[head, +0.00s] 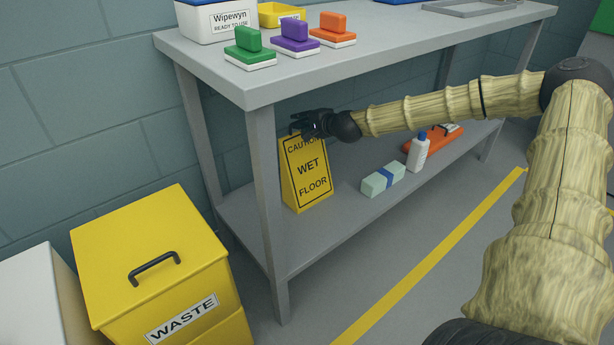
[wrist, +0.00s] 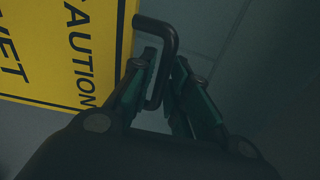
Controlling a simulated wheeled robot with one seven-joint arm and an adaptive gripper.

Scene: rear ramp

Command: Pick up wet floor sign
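The yellow wet floor sign (head: 308,175) stands upright on the lower shelf of the grey table, near its left front leg. My gripper (head: 308,125) is at the top of the sign, below the tabletop. In the wrist view, the sign (wrist: 70,45) fills the upper left, with its black handle (wrist: 157,22) at its edge. My gripper (wrist: 166,58) has its fingers close together, one on each side of the handle bar, and looks shut on it. In the head view the gripper mostly hides the handle.
The table's front leg (head: 268,220) stands just left of the sign, and the tabletop (head: 390,60) is overhead. To the right on the shelf are a pale green block (head: 374,184), a white bottle (head: 417,155) and an orange item (head: 425,146). A yellow waste bin (head: 150,260) stands left.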

